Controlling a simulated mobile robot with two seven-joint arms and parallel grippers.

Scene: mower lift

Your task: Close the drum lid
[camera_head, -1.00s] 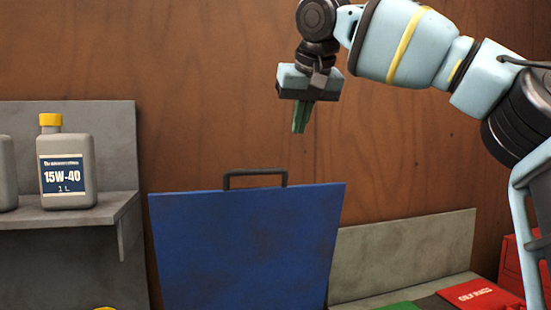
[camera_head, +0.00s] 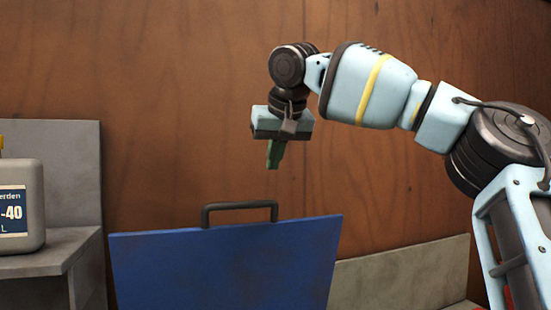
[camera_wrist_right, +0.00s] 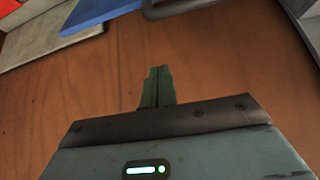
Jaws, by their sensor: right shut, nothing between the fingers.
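The drum lid is a blue panel (camera_head: 225,265) standing raised, with a dark handle (camera_head: 240,207) on its top edge. Its lower part is cut off by the bottom of the head view. My right gripper (camera_head: 273,165) is shut and empty, pointing down, above the lid's top edge and slightly right of the handle, apart from both. In the right wrist view the shut green fingers (camera_wrist_right: 157,88) show against the wooden wall, and part of the blue lid (camera_wrist_right: 100,12) shows at the top. My left gripper is not in view.
A grey shelf (camera_head: 60,250) at the left holds a grey oil bottle (camera_head: 20,205). A brown wooden wall (camera_head: 160,100) stands behind the lid. A low grey panel (camera_head: 400,275) is right of the lid. The space above the lid is clear apart from my right arm.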

